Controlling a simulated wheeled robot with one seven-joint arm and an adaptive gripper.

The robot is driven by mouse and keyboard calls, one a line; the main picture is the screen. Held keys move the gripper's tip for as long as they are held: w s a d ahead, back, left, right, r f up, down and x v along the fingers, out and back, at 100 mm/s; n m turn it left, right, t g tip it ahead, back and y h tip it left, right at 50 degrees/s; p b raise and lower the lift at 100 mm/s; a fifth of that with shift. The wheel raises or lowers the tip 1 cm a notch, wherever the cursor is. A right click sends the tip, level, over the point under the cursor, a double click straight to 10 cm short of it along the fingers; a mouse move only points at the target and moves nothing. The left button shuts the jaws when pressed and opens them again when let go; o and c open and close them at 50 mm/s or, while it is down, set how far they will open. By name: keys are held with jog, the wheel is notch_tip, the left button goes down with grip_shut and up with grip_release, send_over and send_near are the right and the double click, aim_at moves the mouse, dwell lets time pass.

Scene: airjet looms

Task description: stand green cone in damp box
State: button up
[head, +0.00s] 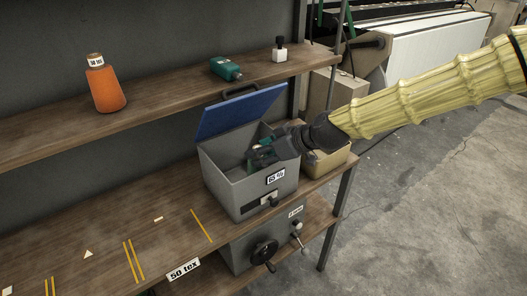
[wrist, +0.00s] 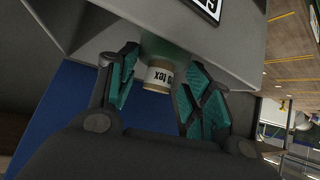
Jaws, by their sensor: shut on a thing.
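The damp box (head: 222,181) is a grey box with its blue lid (head: 240,110) raised and a "65 %" label on its front. It stands on the lower bench. My gripper (head: 262,153) reaches into the box's open top from the right. In the wrist view my gripper (wrist: 160,66) is shut on the green cone (wrist: 160,46), between its teal-padded fingers. The cone's pale labelled end, with "tex" readable, points toward the wrist camera. In the head view the cone cannot be told apart from the teal pads. Whether it touches the box floor is hidden.
An orange cone (head: 105,88), a teal bottle-like item (head: 226,69) on its side and a small white block with a black top (head: 280,52) are on the upper shelf. A tan box (head: 328,160) stands right of the damp box. The bench left of it is mostly clear, with yellow lines.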

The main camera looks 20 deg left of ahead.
jog(key=shift+f+b, duration=0.35)
jog(key=shift+f, duration=0.25)
